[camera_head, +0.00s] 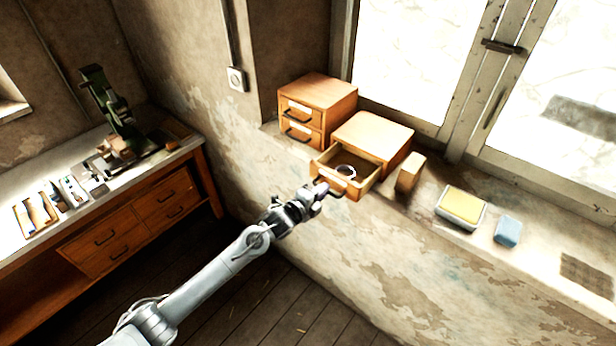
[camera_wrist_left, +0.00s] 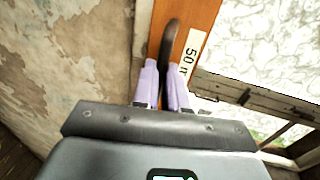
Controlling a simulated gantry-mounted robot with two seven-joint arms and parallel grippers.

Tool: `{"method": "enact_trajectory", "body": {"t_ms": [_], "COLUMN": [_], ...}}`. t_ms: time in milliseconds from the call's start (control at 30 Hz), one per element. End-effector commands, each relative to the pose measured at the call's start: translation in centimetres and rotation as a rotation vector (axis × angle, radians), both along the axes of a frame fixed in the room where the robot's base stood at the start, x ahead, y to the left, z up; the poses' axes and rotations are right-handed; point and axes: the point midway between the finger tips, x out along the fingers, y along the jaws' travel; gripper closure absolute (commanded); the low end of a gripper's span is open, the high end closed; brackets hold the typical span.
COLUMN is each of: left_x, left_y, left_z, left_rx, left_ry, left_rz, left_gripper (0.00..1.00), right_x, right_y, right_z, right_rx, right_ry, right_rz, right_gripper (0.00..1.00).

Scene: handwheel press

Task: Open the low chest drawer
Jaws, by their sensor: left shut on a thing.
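The low chest (camera_head: 375,132) is an orange wooden box on the window sill. My left gripper (camera_head: 319,188) is at the drawer's front. In the left wrist view its lilac fingers (camera_wrist_left: 166,72) are shut on the dark handle (camera_wrist_left: 168,42), next to a label reading "50 m" (camera_wrist_left: 190,52). Part of the drawer front is hidden by the gripper in the head view. My right gripper is not in view.
A taller two-drawer chest (camera_head: 318,92) stands just left of the low chest. A wooden block (camera_head: 410,173), a tray with a yellow pad (camera_head: 461,207) and a blue block (camera_head: 508,231) sit to the right on the sill. A workbench with a green press (camera_head: 110,110) stands at left.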

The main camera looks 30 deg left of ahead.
Motion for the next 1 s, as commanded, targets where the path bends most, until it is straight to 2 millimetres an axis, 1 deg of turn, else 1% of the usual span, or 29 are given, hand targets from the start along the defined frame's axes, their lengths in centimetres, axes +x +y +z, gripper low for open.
{"method": "enact_trajectory", "body": {"t_ms": [267, 300, 433, 467, 800, 867, 1000], "left_x": [0.0, 0.0, 0.0, 0.0, -0.2, -0.4, -1.7], "left_y": [0.2, 0.2, 0.1, 0.1, 0.1, 0.1, 0.3], "left_z": [-0.1, -0.1, 0.0, 0.0, 0.0, 0.0, 0.2], "left_rx": [0.0, 0.0, 0.0, 0.0, -0.001, 0.0, 0.001], "left_ry": [0.001, 0.001, 0.001, 0.001, 0.0, 0.001, 0.001], "left_rz": [0.005, 0.005, 0.004, 0.004, 0.002, 0.003, 0.003], "left_gripper": [1.0, 0.86, 0.66, 0.63, 0.63, 0.63, 0.63], "right_x": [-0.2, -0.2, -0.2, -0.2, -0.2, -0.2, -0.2], "right_y": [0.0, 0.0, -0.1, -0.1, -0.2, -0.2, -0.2], "right_z": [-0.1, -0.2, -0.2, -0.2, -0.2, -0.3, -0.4], "right_rx": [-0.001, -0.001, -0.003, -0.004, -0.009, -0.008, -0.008], "right_ry": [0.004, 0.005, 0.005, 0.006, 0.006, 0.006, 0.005], "right_rz": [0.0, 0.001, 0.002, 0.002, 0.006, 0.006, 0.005], "right_gripper": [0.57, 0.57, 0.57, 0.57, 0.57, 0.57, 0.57]}}
